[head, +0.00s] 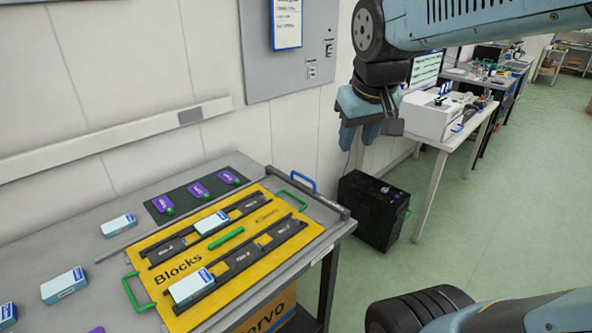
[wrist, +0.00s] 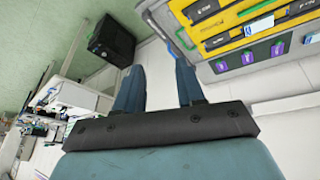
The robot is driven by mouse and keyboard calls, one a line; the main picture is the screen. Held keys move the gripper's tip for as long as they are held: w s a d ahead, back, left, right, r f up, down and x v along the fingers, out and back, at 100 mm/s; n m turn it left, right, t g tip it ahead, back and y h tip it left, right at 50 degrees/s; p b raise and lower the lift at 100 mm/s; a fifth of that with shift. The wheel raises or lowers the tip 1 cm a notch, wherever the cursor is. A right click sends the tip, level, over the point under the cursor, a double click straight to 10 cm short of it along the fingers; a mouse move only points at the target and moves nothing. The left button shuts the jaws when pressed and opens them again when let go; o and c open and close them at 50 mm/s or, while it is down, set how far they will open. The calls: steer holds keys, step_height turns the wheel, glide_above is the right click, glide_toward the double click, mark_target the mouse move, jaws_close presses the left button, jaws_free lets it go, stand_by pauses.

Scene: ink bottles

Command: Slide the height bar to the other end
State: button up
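No part is labelled as the height bar, and I cannot tell which piece it is. A yellow board (head: 160,247) marked "Blocks" lies on the grey cart, with dark slotted rails (head: 237,262) across it. A short green bar (head: 227,239) lies between the rails. One white-and-blue box (head: 212,223) sits on the far rail and another (head: 192,287) at the near rail's left end. My gripper (head: 359,132) hangs in the air right of the cart, away from the board. In the wrist view my gripper (wrist: 158,70) has its fingers apart, with nothing between them.
A dark mat (head: 180,205) with several purple labels lies behind the board. Loose white-and-blue boxes (head: 64,285) stand at the cart's left. A black case (head: 373,210) stands on the floor beside the cart. A wall rail (head: 110,138) runs behind.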

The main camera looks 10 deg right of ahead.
steer(key=w+a+f+n+g+h, duration=0.1)
steer(key=w+a+f+n+g, duration=0.15)
steer(key=w, duration=1.05)
steer(key=n+g, duration=0.1)
steer(key=n, duration=0.2)
glide_toward(303, 178)
steer(key=f, duration=0.2)
steer(key=d+f, duration=0.1)
steer(key=f, duration=0.2)
steer(key=w+f, duration=0.1)
steer(key=f, duration=0.1)
steer(key=shift+w+d+f, duration=0.1)
steer(key=shift+d+f, duration=0.1)
steer(key=shift+c, duration=0.5)
jaws_close()
